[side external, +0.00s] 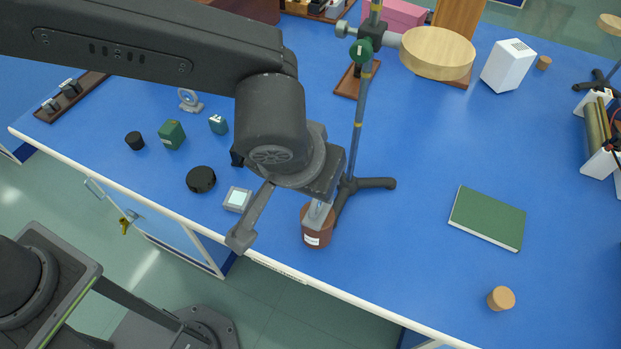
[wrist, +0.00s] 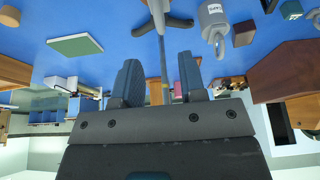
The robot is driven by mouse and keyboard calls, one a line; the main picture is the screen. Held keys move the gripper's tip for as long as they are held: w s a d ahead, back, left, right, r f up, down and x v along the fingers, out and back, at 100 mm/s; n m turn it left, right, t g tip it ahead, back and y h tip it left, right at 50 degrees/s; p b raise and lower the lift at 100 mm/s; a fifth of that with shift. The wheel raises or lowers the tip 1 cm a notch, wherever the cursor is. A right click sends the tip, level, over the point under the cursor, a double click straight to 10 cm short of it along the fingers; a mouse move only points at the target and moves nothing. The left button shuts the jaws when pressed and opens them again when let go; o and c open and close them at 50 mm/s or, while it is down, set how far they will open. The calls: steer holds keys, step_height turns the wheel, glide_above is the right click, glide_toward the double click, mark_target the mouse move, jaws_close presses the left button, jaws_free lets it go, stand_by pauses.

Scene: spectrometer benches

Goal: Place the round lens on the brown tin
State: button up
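The brown tin (side external: 317,236), with a white label, stands upright near the front edge of the bench, below my gripper (side external: 321,204). A grey ring on a small foot (side external: 190,99), which looks like the round lens, stands at the back left.
A stand with a tall pole (side external: 361,120) and heavy foot rises just behind the tin. A green book (side external: 487,218) and cork (side external: 501,298) lie right, with clear bench between.

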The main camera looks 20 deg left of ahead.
steer(key=shift+s+r, duration=0.1)
steer(key=shift+r, duration=0.15)
steer(key=shift+a, duration=0.1)
steer(key=a+r, duration=0.4)
steer(key=a, duration=0.5)
steer(key=a+r, duration=0.4)
steer(key=a, duration=0.5)
steer(key=s+a+t, duration=0.1)
steer(key=s+a, duration=0.8)
steer(key=a, duration=0.4)
steer(key=shift+s+a+f, duration=0.2)
steer(key=shift+s+a, duration=0.05)
steer(key=shift+s, duration=0.15)
